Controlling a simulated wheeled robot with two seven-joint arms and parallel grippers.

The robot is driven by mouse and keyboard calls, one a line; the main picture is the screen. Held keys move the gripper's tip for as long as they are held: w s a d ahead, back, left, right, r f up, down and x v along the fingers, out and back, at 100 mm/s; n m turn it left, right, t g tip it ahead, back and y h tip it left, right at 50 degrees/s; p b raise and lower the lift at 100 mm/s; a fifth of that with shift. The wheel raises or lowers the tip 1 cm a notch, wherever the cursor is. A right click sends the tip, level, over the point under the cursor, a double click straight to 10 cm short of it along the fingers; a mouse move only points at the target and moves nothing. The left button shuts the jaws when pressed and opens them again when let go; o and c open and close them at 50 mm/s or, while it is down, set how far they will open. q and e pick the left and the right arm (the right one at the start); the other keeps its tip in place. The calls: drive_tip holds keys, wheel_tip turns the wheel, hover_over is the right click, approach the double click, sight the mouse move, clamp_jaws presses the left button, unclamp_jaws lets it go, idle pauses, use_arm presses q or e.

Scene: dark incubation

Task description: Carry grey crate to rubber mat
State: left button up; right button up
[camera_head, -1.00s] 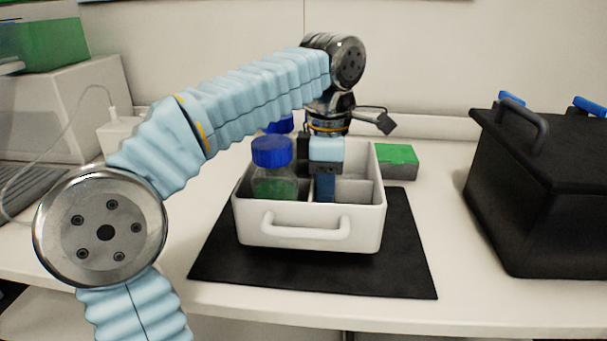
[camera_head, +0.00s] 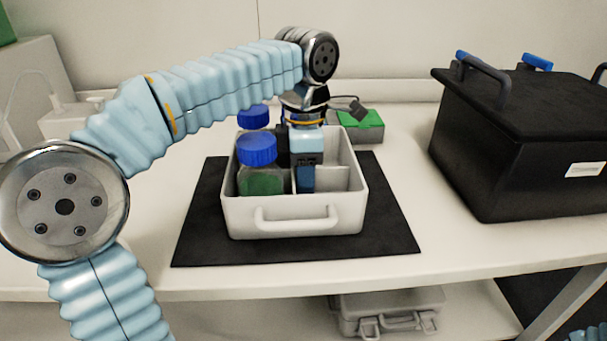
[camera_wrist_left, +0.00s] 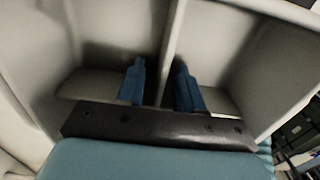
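The grey crate (camera_head: 292,220) is pale, with a front handle and inner dividers. It appears to rest on the black rubber mat (camera_head: 390,235), with mat showing in front and on both sides. Two blue-capped bottles stand in its left part; the nearer bottle (camera_head: 258,165) has green contents. My left gripper (camera_head: 305,180) points down into the crate. In the left wrist view its blue fingers (camera_wrist_left: 160,85) stand on either side of a divider (camera_wrist_left: 168,55), with a gap visible, so it looks open. My right gripper is not in view.
A large black box (camera_head: 500,150) with blue latches stands to the right. A green-topped box (camera_head: 362,125) is behind the crate. A grey case (camera_head: 385,310) lies on the lower shelf. Bare white bench (camera_head: 400,140) lies between the mat and the black box.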

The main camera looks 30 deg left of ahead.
use_arm(q)
wheel_tip(320, 180, up, 8)
drive_tip(key=shift+f, duration=0.2)
idle(0.3)
drive_tip(key=shift+d, duration=0.1)
